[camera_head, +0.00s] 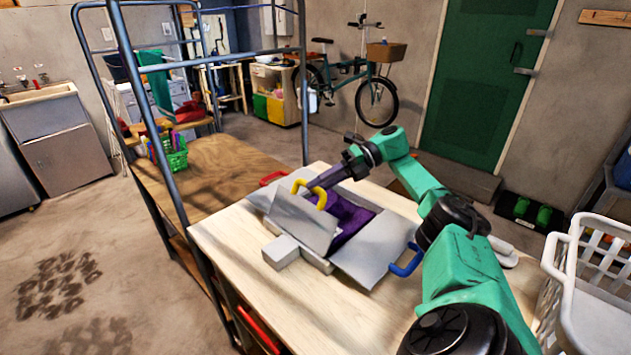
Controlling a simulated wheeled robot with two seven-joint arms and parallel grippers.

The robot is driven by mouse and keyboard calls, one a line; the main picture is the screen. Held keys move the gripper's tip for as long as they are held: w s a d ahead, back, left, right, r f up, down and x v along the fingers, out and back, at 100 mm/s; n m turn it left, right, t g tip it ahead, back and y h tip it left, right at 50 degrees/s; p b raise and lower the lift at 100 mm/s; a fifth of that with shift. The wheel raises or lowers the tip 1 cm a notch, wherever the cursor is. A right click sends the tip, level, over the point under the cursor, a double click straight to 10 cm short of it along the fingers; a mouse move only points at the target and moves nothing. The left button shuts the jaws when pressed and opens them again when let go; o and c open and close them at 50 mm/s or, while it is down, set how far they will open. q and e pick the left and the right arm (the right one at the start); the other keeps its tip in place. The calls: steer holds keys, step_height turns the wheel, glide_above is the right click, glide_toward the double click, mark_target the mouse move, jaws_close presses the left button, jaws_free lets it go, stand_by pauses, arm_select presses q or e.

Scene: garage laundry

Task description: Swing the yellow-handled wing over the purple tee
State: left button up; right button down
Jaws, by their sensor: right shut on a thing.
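The grey folding board lies on the pale wooden table (225,235). Its wing (300,222) with the yellow handle (319,199) is tilted up from the board, on the left side of the purple tee (352,218). The tee lies on the board and is partly hidden behind the raised wing. My right arm reaches in from the right, and my right gripper (312,191) is shut on the yellow handle. The fingertips are small and partly hidden by the handle. My left gripper is not in view.
A flat wing (375,248) with a blue handle (406,262) lies at the board's right. A red handle (272,178) shows at the back. A grey block (281,252) sits at the front left. A white laundry basket (590,290) stands right; metal rack posts rise left.

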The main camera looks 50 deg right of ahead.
steer(key=shift+a+f, duration=0.2)
steer(key=shift+f, duration=0.35)
steer(key=c, duration=1.1)
jaws_free()
steer(key=shift+o, duration=0.3)
steer(key=shift+w+r, duration=0.1)
steer(key=shift+w, duration=0.15)
steer(key=shift+r, duration=0.2)
step_height(320, 180, up, 20)
steer(key=p, duration=0.5)
